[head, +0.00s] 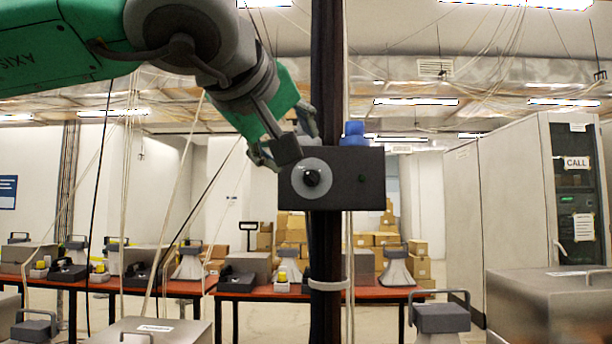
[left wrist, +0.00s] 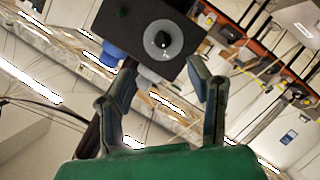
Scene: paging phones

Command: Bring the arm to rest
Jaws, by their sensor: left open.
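My left arm comes in from the upper left in the head view. My left gripper (head: 286,136) is at the upper left corner of a dark box (head: 350,180) on a black column (head: 327,80). The box has a round grey disc with a black knob (head: 311,178) and a blue part (head: 354,133) on top. In the left wrist view the gripper (left wrist: 165,80) is open with nothing between its fingers. The box (left wrist: 135,25) lies beyond the fingertips there. I cannot tell whether a finger touches it. My right gripper is in neither view.
Red-topped tables (head: 265,292) with several grey and black devices stand behind the column. Cardboard boxes (head: 380,240) are stacked further back. A tall grey cabinet (head: 515,210) stands at the right. Metal boxes (head: 548,300) are in the foreground. Thin cables hang from the ceiling.

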